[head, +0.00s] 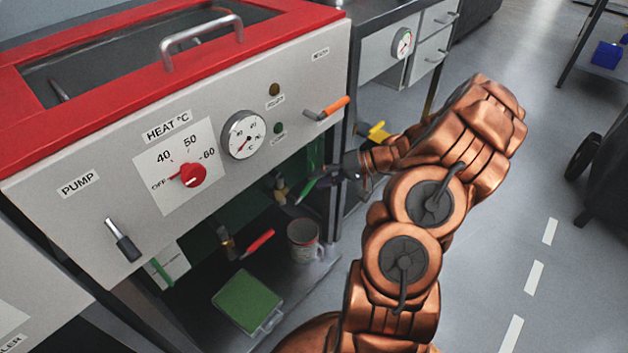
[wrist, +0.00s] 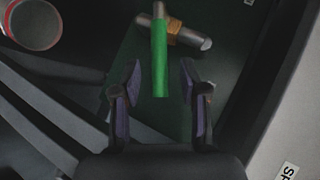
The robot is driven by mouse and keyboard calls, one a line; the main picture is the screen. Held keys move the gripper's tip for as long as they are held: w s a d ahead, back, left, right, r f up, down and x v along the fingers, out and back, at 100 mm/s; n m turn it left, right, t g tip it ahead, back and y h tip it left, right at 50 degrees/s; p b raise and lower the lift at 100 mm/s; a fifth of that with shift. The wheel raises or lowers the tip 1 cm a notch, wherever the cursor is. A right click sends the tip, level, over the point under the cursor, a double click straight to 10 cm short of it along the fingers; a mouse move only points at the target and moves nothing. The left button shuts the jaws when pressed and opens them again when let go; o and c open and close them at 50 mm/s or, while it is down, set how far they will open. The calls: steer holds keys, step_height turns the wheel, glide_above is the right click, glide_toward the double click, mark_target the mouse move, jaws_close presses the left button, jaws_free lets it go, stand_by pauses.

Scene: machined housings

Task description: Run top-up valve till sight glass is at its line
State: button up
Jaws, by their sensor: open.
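A valve with a green lever (head: 306,190) and a brass body (head: 281,190) sits inside the open bay under the red-topped machine. In the wrist view the green lever (wrist: 160,62) points toward me from its pipe (wrist: 178,34). My gripper (wrist: 160,82) is open, with its fingers apart on either side of the lever's end; I cannot tell if either touches it. In the head view my gripper (head: 324,177) reaches into the bay from the right. A white panel with a green strip (head: 162,272) shows at the bay's left; I cannot tell whether it is the sight glass.
A red-handled valve (head: 258,242), a mug (head: 303,240) and a green-topped tray (head: 247,302) are low in the bay. An orange lever (head: 332,108) juts from the front panel. Open floor lies right.

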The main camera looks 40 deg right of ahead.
steer(key=v, duration=0.9)
steer(key=shift+s+d, duration=0.2)
steer(key=shift+d, duration=0.05)
steer(key=shift+r, duration=0.1)
stand_by(1.7)
